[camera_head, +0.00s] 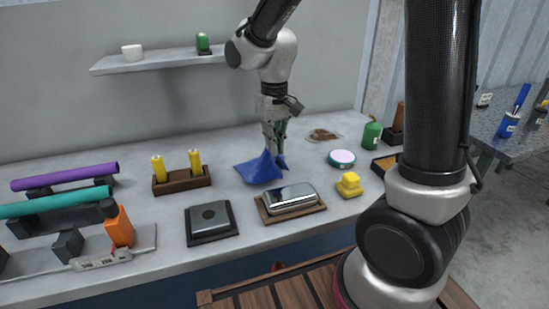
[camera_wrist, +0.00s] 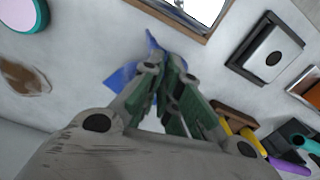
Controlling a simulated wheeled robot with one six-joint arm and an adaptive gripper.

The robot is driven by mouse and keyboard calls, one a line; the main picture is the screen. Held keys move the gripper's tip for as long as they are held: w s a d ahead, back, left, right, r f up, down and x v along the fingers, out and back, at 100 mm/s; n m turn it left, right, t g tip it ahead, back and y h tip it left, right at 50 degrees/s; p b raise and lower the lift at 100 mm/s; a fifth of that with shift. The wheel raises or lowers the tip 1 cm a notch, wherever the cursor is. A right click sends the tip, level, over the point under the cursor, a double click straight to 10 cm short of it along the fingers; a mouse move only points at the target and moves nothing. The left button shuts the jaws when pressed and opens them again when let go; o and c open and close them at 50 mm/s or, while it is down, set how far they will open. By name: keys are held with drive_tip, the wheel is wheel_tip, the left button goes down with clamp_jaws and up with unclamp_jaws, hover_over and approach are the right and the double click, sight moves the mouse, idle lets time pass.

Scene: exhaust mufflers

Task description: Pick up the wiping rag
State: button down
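The wiping rag (camera_head: 258,170) is a blue cloth on the grey workbench, behind the chrome muffler. It is bunched up into a peak in the middle, with its corners spread out. My gripper (camera_head: 274,152) points down into the rag from above, its fingertips hidden partly by the cloth. In the wrist view the two green-padded fingers (camera_wrist: 163,72) are close together, and folds of the blue rag (camera_wrist: 122,77) show on both sides of their tips. The gripper looks shut on the rag. The cloth appears to be still at bench level.
The chrome muffler on its wooden tray (camera_head: 291,199) lies just in front of the rag. A dark square plate (camera_head: 211,222), a rack with yellow cylinders (camera_head: 181,180), a yellow block (camera_head: 348,185) and a round tin (camera_head: 341,158) stand around. A wall shelf (camera_head: 160,62) is behind.

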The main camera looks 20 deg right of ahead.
drive_tip(key=shift+r, duration=0.1)
wheel_tip(320, 180, up, 18)
idle(0.5)
idle(0.4)
